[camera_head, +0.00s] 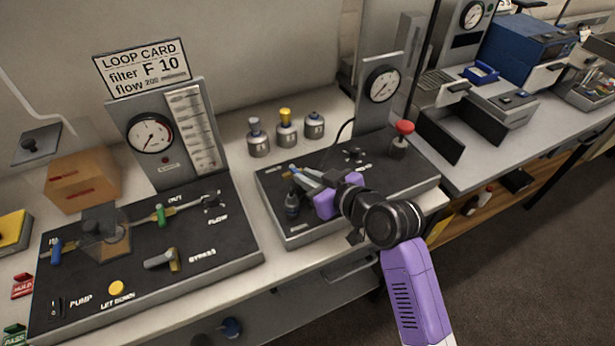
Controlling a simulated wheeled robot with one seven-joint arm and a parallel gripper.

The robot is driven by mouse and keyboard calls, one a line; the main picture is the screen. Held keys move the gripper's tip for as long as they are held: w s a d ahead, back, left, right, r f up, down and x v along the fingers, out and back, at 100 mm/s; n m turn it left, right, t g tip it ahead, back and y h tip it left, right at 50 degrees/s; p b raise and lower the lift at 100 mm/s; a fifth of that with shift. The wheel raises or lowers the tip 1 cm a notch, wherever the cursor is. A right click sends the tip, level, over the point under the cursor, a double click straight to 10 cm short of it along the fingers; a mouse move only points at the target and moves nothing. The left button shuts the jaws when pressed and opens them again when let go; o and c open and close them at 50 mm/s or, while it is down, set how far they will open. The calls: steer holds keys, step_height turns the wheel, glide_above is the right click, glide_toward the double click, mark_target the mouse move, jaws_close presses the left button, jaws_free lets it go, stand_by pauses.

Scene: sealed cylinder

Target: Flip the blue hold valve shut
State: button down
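My gripper (303,178), at the end of the purple arm, is over the left part of the right-hand black panel (385,178). I cannot tell whether this is a valve handle or part of the gripper, nor whether the fingers are open or shut. A dark upright cylinder (292,206) stands just below the fingers. A blue valve handle (56,251) is on the left-hand panel (215,235), near the IN label, far from my gripper. No label reading "hold" by a valve is legible.
The left panel also has a green handle (160,213), a bypass handle (163,260) and a yellow button (116,288). Capped canisters (286,124) stand behind the right panel. A red knob (403,128) rises at its right end. A gauge post (381,85) stands behind it.

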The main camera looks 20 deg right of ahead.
steer(key=p, duration=0.1)
steer(key=m+h+p, duration=0.1)
steer(key=shift+s+a+r+p, duration=0.1)
steer(key=shift+a+r+p, duration=0.1)
steer(key=shift+a+p, duration=0.2)
steer(key=shift+a+f+m+h+p, duration=0.1)
steer(key=shift+a+m+h+p, duration=0.05)
steer(key=shift+m+h+p, duration=0.4)
steer(key=shift+a+f+m+h+p, duration=0.1)
steer(key=shift+m+h+p, duration=0.25)
steer(key=shift+h+p, duration=0.25)
steer(key=c, duration=1.4)
jaws_free()
steer(key=shift+t, duration=0.3)
steer(key=shift+c, duration=0.2)
steer(key=shift+a, duration=0.1)
